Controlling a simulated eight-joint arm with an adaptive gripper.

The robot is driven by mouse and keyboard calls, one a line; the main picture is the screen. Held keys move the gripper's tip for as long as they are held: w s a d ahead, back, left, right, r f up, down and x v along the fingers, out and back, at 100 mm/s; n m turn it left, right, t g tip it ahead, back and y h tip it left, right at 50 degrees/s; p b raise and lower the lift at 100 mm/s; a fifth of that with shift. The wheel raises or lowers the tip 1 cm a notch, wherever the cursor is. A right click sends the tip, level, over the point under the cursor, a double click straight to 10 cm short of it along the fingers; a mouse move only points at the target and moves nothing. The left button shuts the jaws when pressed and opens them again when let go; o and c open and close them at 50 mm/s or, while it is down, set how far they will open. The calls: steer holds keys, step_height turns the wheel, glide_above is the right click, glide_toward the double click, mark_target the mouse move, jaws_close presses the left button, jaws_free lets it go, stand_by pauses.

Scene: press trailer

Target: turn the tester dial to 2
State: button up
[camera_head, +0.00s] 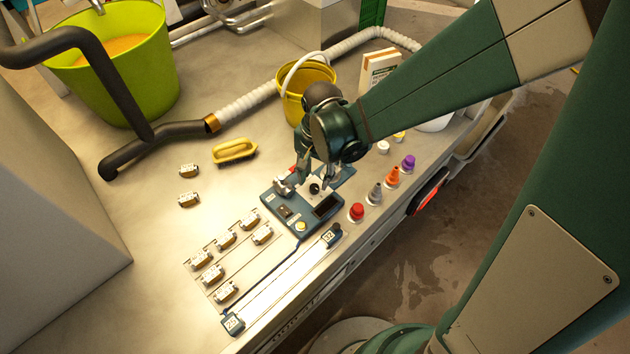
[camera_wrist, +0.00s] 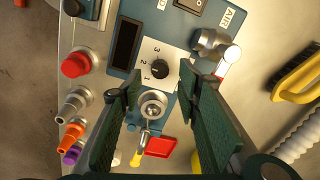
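The tester (camera_head: 283,217) is a blue box with a dark screen, a rocker switch and a yellow button in the head view. Its dial (camera_wrist: 159,70) is a black knob on a white plate marked 1, 2 and 3 in the wrist view; it also shows in the head view (camera_head: 315,188). I cannot tell which number its pointer is at. My gripper (camera_wrist: 160,76) is open above the tester, with a green finger on either side of the dial and nothing held. It also shows in the head view (camera_head: 316,180).
A metal fitting with a red-and-white lever (camera_wrist: 212,42) is beside the right finger. A red button (camera_wrist: 76,65) and several coloured nozzles line the bench edge.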

mark_target(317, 188)
step_height(317, 188, up, 8)
steer(key=shift+d, duration=0.2)
stand_by(0.4)
steer(key=shift+s, duration=0.1)
stand_by(0.5)
steer(key=s+d+r+n+t, duration=0.1)
steer(key=s+d+r+t, duration=0.1)
steer(key=d+r, duration=0.3)
steer(key=s+d+r+n+t, duration=0.2)
steer(key=s+d+r, duration=0.2)
steer(key=d, duration=0.6)
steer(key=s+d+r+n+t, duration=0.2)
steer(key=s+d+r+t, duration=0.1)
steer(key=d+r, duration=0.3)
steer(key=shift+s+d+r+h+p, duration=0.15)
steer(key=shift+s+d+h+p, duration=0.25)
steer(key=shift+d, duration=0.4)
stand_by(1.5)
